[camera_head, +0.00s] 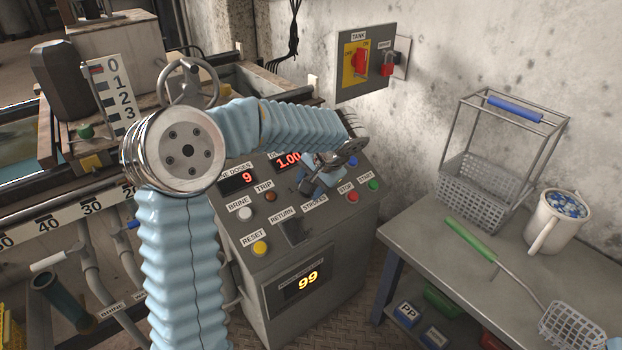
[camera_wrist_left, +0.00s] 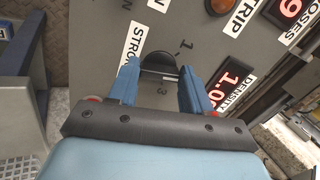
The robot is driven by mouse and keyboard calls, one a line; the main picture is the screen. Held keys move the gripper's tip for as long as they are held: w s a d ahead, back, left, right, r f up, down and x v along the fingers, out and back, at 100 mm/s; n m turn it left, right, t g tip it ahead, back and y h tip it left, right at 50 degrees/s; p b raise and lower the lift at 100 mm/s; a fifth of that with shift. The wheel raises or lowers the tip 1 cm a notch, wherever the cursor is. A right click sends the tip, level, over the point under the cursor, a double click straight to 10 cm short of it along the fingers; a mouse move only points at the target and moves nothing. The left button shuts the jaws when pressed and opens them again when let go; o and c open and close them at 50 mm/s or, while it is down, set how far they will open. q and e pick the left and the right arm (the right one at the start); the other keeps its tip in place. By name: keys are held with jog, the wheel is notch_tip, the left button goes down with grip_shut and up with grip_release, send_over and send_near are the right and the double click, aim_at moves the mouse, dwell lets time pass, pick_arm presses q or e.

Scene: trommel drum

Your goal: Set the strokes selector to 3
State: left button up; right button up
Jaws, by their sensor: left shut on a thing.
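The strokes selector is a dark round knob (camera_wrist_left: 158,62) on the grey panel, beside the STROKES label, in the left wrist view. A 1 mark and a 3 mark show on the panel beside it. My left gripper (camera_wrist_left: 160,76) has one blue finger on each side of the knob and is shut on it. Which mark the knob points to I cannot tell. In the head view my left gripper (camera_head: 318,186) is at the panel just above the STROKES label and hides the knob. My right gripper is not in view.
The console (camera_head: 300,235) also carries a yellow reset button (camera_head: 260,248), a red stop button (camera_head: 352,197), a green start button (camera_head: 373,185) and displays. A grey bench (camera_head: 480,245) with a wire basket (camera_head: 475,180) and a mug (camera_head: 556,222) stands right.

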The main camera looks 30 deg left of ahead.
pick_arm(q)
jog(key=m+p, duration=0.2)
jog(key=m, duration=0.2)
jog(key=shift+r+m, duration=0.15)
jog(key=shift+m, duration=0.15)
jog(key=m+p, duration=0.2)
jog(key=m, duration=0.1)
jog(key=shift+m+p, duration=0.35)
jog(key=shift+m, duration=0.05)
jog(key=m+p, duration=0.2)
jog(key=m, duration=0.1)
jog(key=shift+a+m+p, duration=0.1)
jog(key=shift+m+p, duration=0.7)
jog(key=shift+m, duration=0.6)
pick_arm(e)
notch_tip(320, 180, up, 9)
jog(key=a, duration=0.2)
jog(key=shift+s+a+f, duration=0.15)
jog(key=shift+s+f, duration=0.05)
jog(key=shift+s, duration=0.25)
pick_arm(q)
jog(key=shift+w, duration=0.1)
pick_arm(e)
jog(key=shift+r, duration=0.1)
pick_arm(q)
jog(key=o, duration=1.1)
jog(key=shift+c, duration=0.2)
